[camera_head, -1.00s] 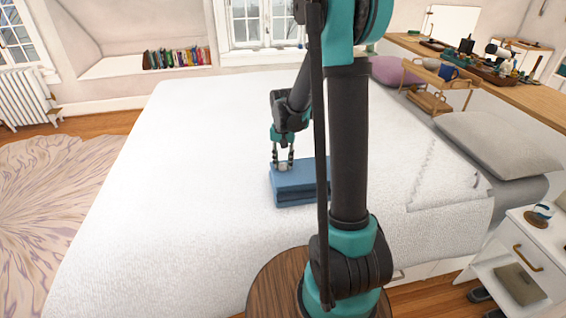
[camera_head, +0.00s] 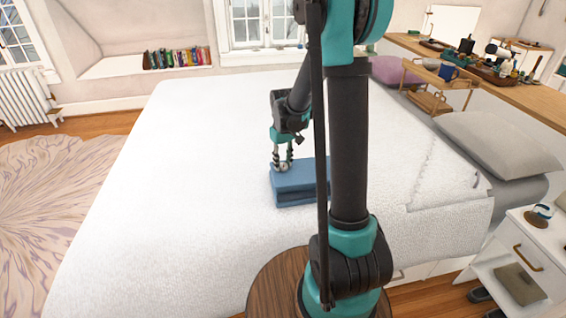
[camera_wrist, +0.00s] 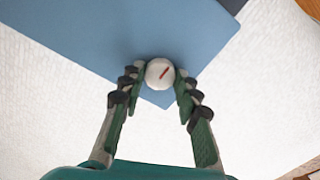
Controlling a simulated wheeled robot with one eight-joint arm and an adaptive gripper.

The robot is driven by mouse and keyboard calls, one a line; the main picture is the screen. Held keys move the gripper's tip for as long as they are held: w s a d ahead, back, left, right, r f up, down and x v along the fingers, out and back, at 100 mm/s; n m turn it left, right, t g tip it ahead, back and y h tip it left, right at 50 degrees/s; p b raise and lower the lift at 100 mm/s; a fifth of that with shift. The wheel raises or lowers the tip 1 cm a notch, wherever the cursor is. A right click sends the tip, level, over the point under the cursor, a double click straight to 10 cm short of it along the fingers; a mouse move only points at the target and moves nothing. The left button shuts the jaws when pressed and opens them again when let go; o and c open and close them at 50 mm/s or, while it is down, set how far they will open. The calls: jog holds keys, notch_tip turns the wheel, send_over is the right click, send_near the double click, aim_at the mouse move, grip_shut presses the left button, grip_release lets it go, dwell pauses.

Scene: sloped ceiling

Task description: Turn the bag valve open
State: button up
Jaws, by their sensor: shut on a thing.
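The bag is a flat, folded blue block (camera_head: 299,181) lying on the white bed. In the wrist view its blue top (camera_wrist: 130,35) fills the upper middle. The valve is a round white knob (camera_wrist: 160,73) with a short red slanted mark, near one corner of the bag. My gripper (camera_head: 282,166) points down at the bag's far left corner. In the wrist view my gripper (camera_wrist: 159,80) has one finger on each side of the knob, shut on it. The arm hides the right part of the bag in the head view.
The white bed (camera_head: 170,190) is wide and clear around the bag. A grey pillow (camera_head: 495,145) and a wooden stand (camera_head: 440,85) are to the right. A white nightstand (camera_head: 530,250) stands at the lower right, and a long wooden shelf (camera_head: 500,80) runs behind.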

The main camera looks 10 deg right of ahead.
aim_at(283, 165)
dwell(0.3)
jog(key=o, duration=1.2)
jog(key=shift+c, duration=0.2)
jog(key=shift+r, duration=0.1)
notch_tip(283, 165, up, 12)
jog(key=shift+s, duration=0.1)
jog(key=s+d+f+m+t, duration=0.2)
jog(key=s+f, duration=0.3)
jog(key=s, duration=0.6)
jog(key=s+d+f+m+t, duration=0.2)
jog(key=s+f, duration=0.3)
jog(key=s, duration=0.5)
jog(key=shift+s, duration=0.35)
